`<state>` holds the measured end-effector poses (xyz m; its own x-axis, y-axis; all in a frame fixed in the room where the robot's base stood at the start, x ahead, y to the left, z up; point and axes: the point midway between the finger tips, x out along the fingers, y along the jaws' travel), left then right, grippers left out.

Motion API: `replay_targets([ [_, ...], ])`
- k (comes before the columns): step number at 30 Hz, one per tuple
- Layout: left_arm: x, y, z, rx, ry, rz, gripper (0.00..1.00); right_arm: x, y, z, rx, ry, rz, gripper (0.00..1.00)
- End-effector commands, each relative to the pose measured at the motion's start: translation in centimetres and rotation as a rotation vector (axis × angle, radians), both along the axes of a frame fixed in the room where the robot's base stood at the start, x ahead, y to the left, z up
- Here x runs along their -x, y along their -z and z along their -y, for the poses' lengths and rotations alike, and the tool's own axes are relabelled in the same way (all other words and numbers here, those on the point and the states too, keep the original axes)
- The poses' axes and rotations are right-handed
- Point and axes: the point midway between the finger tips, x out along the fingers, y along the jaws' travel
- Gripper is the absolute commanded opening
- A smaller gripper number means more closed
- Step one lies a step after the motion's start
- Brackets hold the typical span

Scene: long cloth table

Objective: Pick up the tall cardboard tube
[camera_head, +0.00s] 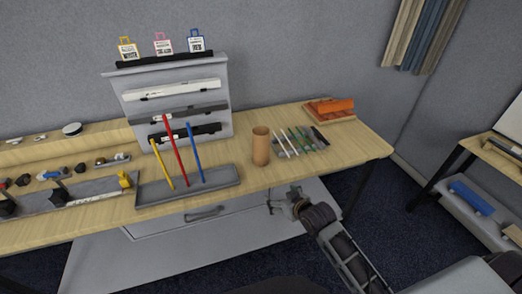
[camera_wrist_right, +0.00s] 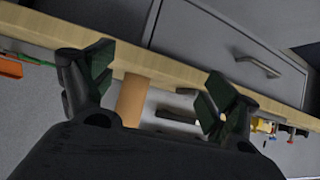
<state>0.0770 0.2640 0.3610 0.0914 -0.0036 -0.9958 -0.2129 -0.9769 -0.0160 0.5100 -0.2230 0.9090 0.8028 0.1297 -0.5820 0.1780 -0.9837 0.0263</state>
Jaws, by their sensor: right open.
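The tall cardboard tube (camera_head: 261,147) is a brown cylinder standing upright near the table's front edge, right of the grey tray. It also shows in the right wrist view (camera_wrist_right: 132,99), beyond the gap between my fingers and nearer the left finger. My right gripper (camera_head: 282,199) is in front of the table edge, below and a little right of the tube in the head view. In the right wrist view it (camera_wrist_right: 158,82) is open and empty, its fingers apart from the tube. My left gripper is not in view.
A grey tray (camera_head: 200,187) holds upright yellow, red and blue rods left of the tube. Several pens (camera_head: 297,141) lie just right of it, with an orange object (camera_head: 335,106) beyond. A grey rack (camera_head: 133,82) stands behind. A drawer (camera_head: 195,220) is below the table.

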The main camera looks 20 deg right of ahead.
Motion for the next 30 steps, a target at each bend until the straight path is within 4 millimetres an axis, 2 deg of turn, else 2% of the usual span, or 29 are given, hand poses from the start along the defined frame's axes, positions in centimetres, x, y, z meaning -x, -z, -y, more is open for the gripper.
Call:
replay_targets([
  [6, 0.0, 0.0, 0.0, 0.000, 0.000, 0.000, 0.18, -4.1, -4.4, 0.3, -0.046, -0.018, 0.201, 0.88],
  [16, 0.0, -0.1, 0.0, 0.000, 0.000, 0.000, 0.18, -8.3, -10.3, 1.2, -0.116, -0.047, 0.468, 0.88],
  [22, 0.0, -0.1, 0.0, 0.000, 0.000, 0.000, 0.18, -9.3, -12.2, 1.5, -0.138, -0.057, 0.547, 0.88],
  [30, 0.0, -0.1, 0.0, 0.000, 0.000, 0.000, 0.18, -9.4, -12.4, 1.6, -0.141, -0.058, 0.555, 0.88],
])
